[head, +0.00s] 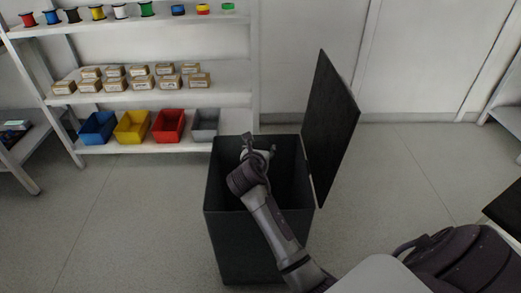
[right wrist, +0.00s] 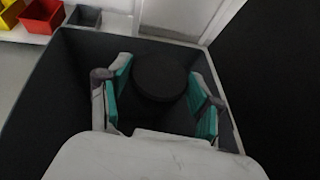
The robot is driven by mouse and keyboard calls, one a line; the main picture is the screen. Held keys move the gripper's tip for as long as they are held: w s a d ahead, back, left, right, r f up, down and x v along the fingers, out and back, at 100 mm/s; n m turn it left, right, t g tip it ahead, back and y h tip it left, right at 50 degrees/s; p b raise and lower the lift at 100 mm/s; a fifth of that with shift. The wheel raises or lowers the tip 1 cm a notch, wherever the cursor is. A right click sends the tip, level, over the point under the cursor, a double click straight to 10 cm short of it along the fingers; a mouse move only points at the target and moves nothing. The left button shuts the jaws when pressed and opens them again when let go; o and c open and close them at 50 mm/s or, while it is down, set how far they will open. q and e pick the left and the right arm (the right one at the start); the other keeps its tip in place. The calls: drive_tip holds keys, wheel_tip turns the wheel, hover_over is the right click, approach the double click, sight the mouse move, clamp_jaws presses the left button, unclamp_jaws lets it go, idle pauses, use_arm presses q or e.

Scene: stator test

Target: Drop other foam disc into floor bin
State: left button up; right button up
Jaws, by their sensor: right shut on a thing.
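A tall dark floor bin (head: 240,245) stands on the floor with its lid (head: 332,125) swung open to the right. My right gripper (head: 258,143) is over the bin's mouth, near its back wall. The right wrist view shows a round black foam disc (right wrist: 160,76) between its two teal-padded fingers, and the gripper is shut on it. The bin's wall (right wrist: 60,85) surrounds the gripper in that view. In the head view the disc is hidden or too dark to make out. The bin's bottom is too dark to see into. My left gripper is not in view.
A white shelf unit (head: 160,100) stands behind and left, with spools on top, small boxes in the middle, and blue, yellow, red (head: 168,126) and grey bins on its low shelf. The floor (head: 130,220) left of the bin is clear. A dark-topped surface (head: 507,208) is at the right edge.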

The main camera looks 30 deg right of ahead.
drive_tip(key=o, duration=0.9)
drive_tip(key=v, duration=1.2)
